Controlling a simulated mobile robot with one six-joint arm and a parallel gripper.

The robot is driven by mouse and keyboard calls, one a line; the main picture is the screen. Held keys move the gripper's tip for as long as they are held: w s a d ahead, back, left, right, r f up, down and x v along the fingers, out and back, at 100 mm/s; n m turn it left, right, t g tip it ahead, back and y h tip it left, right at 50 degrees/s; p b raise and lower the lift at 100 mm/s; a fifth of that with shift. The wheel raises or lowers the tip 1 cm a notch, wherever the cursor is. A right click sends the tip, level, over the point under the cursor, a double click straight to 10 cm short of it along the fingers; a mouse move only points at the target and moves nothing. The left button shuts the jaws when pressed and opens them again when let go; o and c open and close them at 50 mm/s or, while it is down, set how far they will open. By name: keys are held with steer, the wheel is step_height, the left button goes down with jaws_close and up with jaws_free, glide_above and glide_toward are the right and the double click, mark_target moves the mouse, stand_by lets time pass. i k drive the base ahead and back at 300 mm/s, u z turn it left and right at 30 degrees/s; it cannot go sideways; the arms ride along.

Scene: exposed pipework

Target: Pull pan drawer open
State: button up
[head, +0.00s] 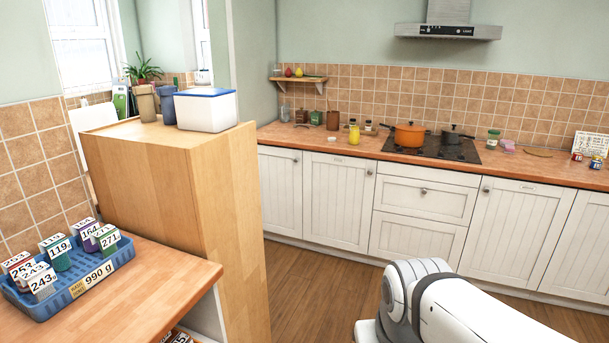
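Below the hob (433,147) is a white drawer stack. Its upper drawer front (400,199) has a round dark knob (424,191). A deeper lower drawer front (415,240) sits beneath it, its lower right partly behind my white arm. Both fronts look shut and flush with the cabinets beside them. No label tells me which one is the pan drawer. My arm (470,310) enters at the bottom right, in front of the cabinets and apart from the knob as far as I can see. My gripper is not in view.
A tall wooden cabinet (180,200) stands left of centre. A counter (170,290) with a blue tray (125,250) of marked blocks is at front left. White cupboards (338,200) flank the drawers. Open wooden floor (310,285) lies between. An orange pot (409,134) stands on the hob.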

mark_target(443, 202)
steer(key=z, duration=0.05)
steer(key=i, duration=1.65)
steer(key=z, duration=0.5)
steer(key=i, duration=1.9)
steer(key=z, duration=0.4)
